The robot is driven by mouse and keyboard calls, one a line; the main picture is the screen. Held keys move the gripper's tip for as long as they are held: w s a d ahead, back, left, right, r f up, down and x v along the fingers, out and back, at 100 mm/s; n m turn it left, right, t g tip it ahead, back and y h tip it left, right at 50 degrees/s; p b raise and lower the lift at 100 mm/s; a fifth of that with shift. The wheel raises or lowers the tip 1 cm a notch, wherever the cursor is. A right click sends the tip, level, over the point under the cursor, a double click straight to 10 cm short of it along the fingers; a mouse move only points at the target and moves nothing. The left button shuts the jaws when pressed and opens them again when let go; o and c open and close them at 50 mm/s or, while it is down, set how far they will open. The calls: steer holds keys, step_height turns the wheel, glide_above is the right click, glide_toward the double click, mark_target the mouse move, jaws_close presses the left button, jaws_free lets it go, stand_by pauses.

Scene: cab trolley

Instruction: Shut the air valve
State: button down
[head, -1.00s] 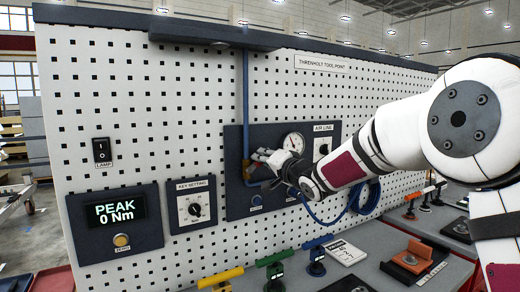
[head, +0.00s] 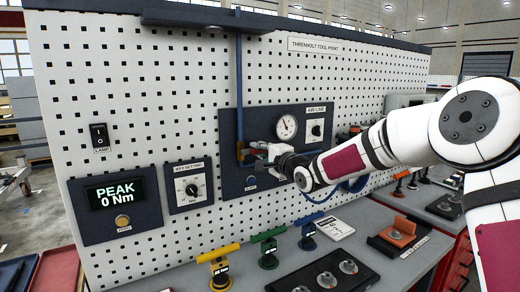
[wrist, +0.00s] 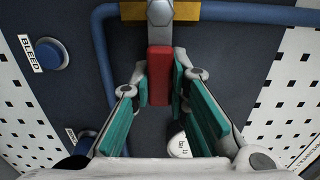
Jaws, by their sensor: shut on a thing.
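The air valve has a brass body (wrist: 160,11) on a blue pipe (wrist: 240,12) and a red lever handle (wrist: 159,75). In the wrist view the red lever runs straight across the line of the pipe. My gripper (wrist: 161,82) is shut on the red lever, with a teal pad on each side. In the head view my gripper (head: 258,154) reaches in from the right to the brass valve body (head: 241,151) on the dark air line panel (head: 229,126); my fingers largely hide the lever there. The round pressure gauge (head: 287,127) is in clear view above my gripper; its reading is too small to tell.
A blue bleed button (head: 250,181) sits below the valve; it also shows in the wrist view (wrist: 53,54). The key setting dial (head: 191,189) and peak display (head: 115,191) are to the left. Coloured T-handled tools (head: 268,250) stand on the bench below.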

stand_by(0.4)
steer(key=c, duration=1.5)
jaws_free()
steer(key=shift+f, duration=0.1)
steer(key=shift+d, duration=0.1)
steer(key=v, duration=1.2)
